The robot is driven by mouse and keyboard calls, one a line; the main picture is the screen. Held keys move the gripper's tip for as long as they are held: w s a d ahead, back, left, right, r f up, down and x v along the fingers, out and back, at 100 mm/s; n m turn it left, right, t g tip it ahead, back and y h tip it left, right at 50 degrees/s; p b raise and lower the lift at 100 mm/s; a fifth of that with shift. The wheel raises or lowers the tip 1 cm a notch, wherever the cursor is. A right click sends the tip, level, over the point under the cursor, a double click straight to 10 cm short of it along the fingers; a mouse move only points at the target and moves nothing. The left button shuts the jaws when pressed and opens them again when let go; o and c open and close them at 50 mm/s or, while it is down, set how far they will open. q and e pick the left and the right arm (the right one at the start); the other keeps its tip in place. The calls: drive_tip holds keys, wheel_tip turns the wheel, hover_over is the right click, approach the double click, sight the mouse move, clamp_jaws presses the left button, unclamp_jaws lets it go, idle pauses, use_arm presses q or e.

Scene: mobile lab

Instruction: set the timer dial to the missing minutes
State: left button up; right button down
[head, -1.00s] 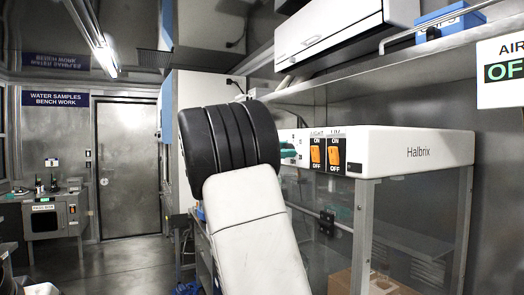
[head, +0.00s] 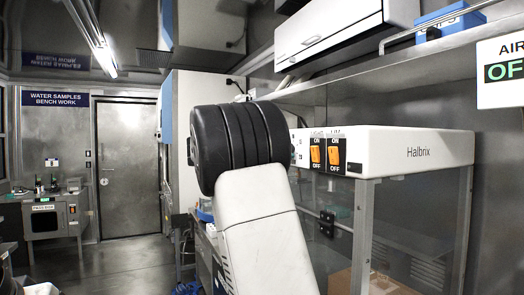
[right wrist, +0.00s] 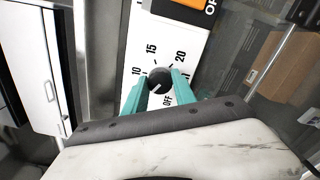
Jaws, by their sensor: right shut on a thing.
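In the right wrist view the timer dial (right wrist: 159,76) is a small dark round knob on a white panel. Printed marks 10, 15, 20 and OFF stand around it; its exact setting is too small to tell. My right gripper (right wrist: 160,87) has its two teal fingers on either side of the knob and is shut on it. In the head view my own right arm and dark wrist cover the gripper and the dial. The dial's panel belongs to the white Halbrix cabinet (head: 420,148). My left gripper is not in view.
Two orange switches (head: 315,154) (head: 334,155) sit on the cabinet front, to the right of my wrist. A shelf with a blue box (head: 450,22) runs above. A cardboard box (right wrist: 290,65) shows in the right wrist view. A bench with an oven-like unit (head: 45,219) and a door (head: 127,170) stand far left.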

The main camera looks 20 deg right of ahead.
idle(0.4)
drive_tip(key=c, duration=1)
unclamp_jaws()
drive_tip(key=a, duration=0.8)
drive_tip(key=shift+s, duration=0.3)
drive_tip(key=shift+d+f, duration=0.1)
drive_tip(key=shift+d, duration=0.05)
